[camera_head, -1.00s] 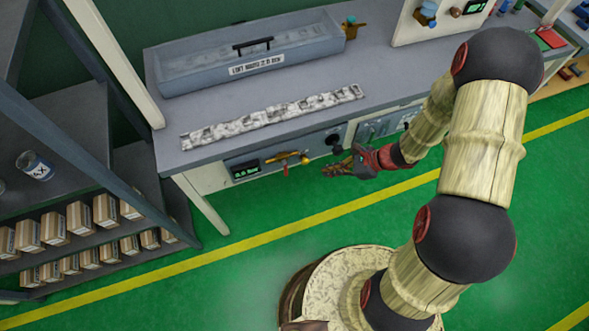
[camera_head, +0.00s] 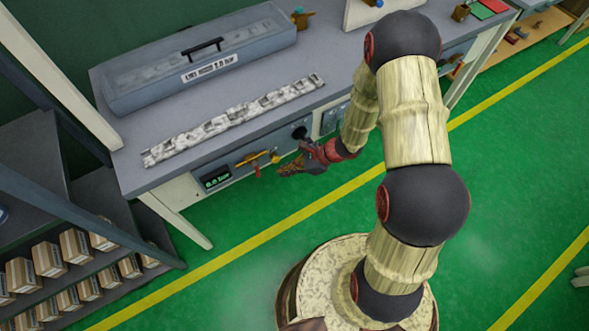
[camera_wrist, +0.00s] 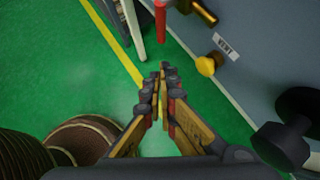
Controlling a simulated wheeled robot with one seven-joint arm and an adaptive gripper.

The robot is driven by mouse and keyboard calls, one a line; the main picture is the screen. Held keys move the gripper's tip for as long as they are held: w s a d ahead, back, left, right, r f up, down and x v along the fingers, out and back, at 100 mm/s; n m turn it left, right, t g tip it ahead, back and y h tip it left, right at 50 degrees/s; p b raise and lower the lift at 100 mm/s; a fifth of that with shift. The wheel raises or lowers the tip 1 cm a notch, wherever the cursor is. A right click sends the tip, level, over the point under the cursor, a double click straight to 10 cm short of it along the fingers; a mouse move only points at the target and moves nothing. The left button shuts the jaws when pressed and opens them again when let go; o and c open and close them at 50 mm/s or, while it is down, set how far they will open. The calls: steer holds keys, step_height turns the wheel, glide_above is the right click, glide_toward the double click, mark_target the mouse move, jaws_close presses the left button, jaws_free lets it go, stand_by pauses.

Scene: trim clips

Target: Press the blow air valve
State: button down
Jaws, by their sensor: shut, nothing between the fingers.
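A control panel on the bench front carries a brass lever valve (camera_head: 252,163) with a red handle (camera_head: 257,172), also at the top of the wrist view (camera_wrist: 160,20). Right of it is a small yellow knob (camera_wrist: 207,65) beside a "VENT" label (camera_wrist: 225,46). A large black knob (camera_wrist: 288,140) is at the right of the wrist view and also shows in the head view (camera_head: 299,133). I see no label reading blow air. My gripper (camera_wrist: 163,72) is shut and empty, in front of the panel, apart from the yellow knob. In the head view the gripper (camera_head: 284,171) hangs just before the panel.
A green display (camera_head: 216,178) sits at the panel's left. The bench (camera_head: 190,168) holds a grey lidded box (camera_head: 150,82) and a mottled strip (camera_head: 235,118). A shelf rack with several cartons (camera_head: 75,245) stands left. Green floor (camera_head: 500,170) is open at right.

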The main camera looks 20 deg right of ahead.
mark_target(257, 171)
steer(key=a, duration=0.1)
steer(key=w+a+f+b, duration=0.1)
steer(key=a, duration=0.3)
steer(key=shift+w+f, duration=0.15)
steer(key=shift+w, duration=0.15)
steer(key=shift+f, duration=0.1)
